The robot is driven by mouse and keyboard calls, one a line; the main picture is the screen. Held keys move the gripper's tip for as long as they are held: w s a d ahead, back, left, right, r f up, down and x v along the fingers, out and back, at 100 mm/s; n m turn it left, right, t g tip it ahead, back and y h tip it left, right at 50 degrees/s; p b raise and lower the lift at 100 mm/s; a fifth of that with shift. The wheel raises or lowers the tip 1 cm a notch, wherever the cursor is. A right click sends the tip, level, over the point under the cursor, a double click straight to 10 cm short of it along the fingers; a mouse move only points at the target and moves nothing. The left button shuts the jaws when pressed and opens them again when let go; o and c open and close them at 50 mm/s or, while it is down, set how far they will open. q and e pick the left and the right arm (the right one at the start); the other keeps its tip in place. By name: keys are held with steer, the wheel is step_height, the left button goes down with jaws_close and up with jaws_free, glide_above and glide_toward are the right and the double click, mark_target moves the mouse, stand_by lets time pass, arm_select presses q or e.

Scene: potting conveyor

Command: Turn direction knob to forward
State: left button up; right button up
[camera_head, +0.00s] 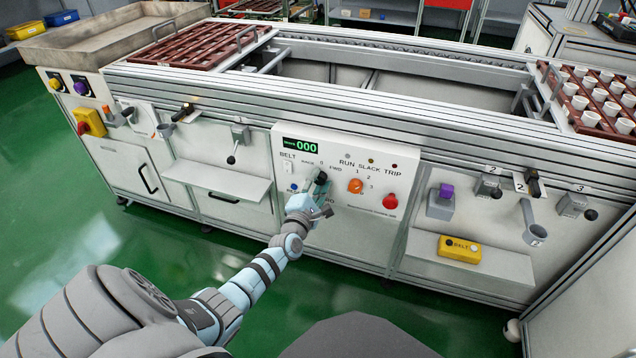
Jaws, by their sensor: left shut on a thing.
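The direction knob (321,178) is a dark knob on the white control panel (345,222), under a scale with BACK, 0 and FWD marks. My left gripper (318,190) reaches it from the front and is shut on it. The fingers and wrist hide most of the knob, so I cannot tell which mark it points to. My right gripper is not in view.
A green display reading 000 (300,146) sits above. An orange knob (355,186) and a red button (390,201) are to the right, and a white BELT switch (288,167) to the left. Shelves stick out on both sides, one bearing a yellow BELT box (459,249).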

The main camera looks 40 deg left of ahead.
arm_select(q)
steer(key=shift+m, duration=0.7)
steer(key=m+p, duration=0.1)
steer(key=m, duration=0.3)
steer(key=shift+m, duration=0.3)
steer(key=m+p, duration=0.1)
steer(key=m, duration=0.3)
steer(key=shift+m+p, duration=0.3)
steer(key=shift+p, duration=0.05)
steer(key=m, duration=0.3)
steer(key=shift+p, duration=0.4)
steer(key=shift+m, duration=1.5)
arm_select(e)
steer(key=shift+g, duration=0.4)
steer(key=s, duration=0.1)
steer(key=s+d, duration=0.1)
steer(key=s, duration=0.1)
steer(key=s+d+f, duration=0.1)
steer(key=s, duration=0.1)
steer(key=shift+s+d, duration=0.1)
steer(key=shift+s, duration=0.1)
arm_select(q)
steer(key=shift+p, duration=0.3)
